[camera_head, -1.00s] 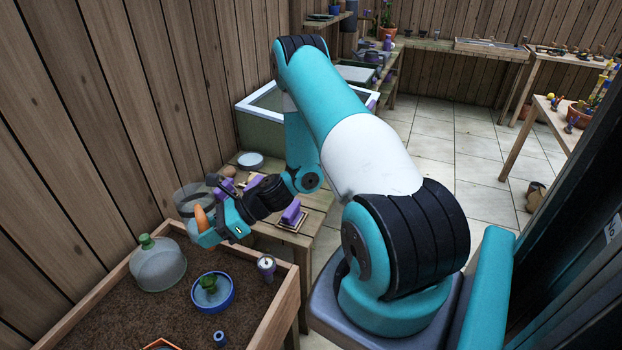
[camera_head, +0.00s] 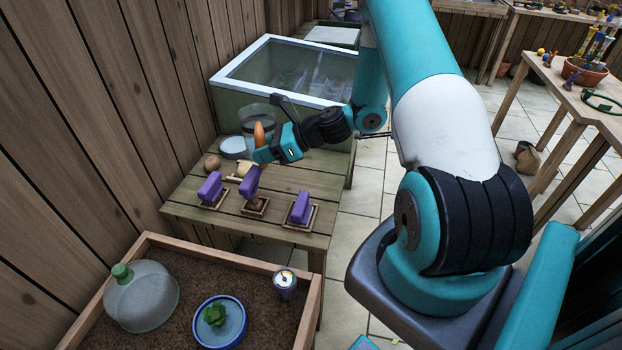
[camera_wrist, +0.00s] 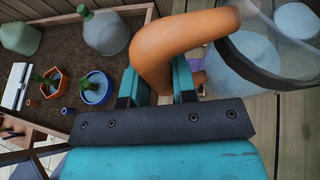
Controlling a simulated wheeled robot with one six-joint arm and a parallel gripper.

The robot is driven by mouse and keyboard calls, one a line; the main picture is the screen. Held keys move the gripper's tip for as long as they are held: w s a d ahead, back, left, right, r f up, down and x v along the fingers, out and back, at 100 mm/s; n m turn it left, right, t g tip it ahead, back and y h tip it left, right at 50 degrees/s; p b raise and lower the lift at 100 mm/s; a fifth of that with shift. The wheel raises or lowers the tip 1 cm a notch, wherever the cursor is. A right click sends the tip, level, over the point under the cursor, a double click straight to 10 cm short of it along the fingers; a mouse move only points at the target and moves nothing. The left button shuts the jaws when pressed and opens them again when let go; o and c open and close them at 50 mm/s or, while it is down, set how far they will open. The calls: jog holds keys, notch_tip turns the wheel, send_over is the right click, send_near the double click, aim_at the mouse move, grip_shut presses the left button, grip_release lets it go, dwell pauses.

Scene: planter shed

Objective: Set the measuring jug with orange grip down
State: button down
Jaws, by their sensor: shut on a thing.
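The measuring jug is clear with a dark band and an orange grip. Its clear body (camera_head: 257,118) shows in the head view above the back of the wooden bench (camera_head: 180,208). My gripper (camera_head: 262,150) is shut on its orange grip (camera_head: 259,133). In the wrist view the orange grip (camera_wrist: 180,45) sits between the two fingers of my gripper (camera_wrist: 160,85), and the jug body (camera_wrist: 262,55) is to the right. The jug looks roughly upright. I cannot tell whether its base touches anything.
Three purple-handled tools (camera_head: 210,188) stand on small bases along the bench. A brown round thing (camera_head: 212,162) lies near the wall. A glass-sided box (camera_head: 290,75) stands behind. The bench's front right has free boards.

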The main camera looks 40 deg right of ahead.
jog(key=w+d+r+m+t+h+b, duration=0.2)
jog(key=d+m+t+h+b, duration=0.25)
jog(key=d+b, duration=1.2)
jog(key=shift+n+g+h, duration=0.35)
jog(key=f+b, duration=0.2)
jog(key=f, duration=0.4)
jog(key=a+f+b, duration=0.1)
jog(key=f+b, duration=0.2)
jog(key=f, duration=0.4)
jog(key=a+f+b, duration=0.1)
jog(key=f+b, duration=0.1)
jog(key=f, duration=0.4)
jog(key=shift+w+f+b, duration=0.2)
jog(key=shift+b, duration=0.15)
jog(key=shift+f, duration=0.1)
jog(key=c, duration=0.9)
grip_release()
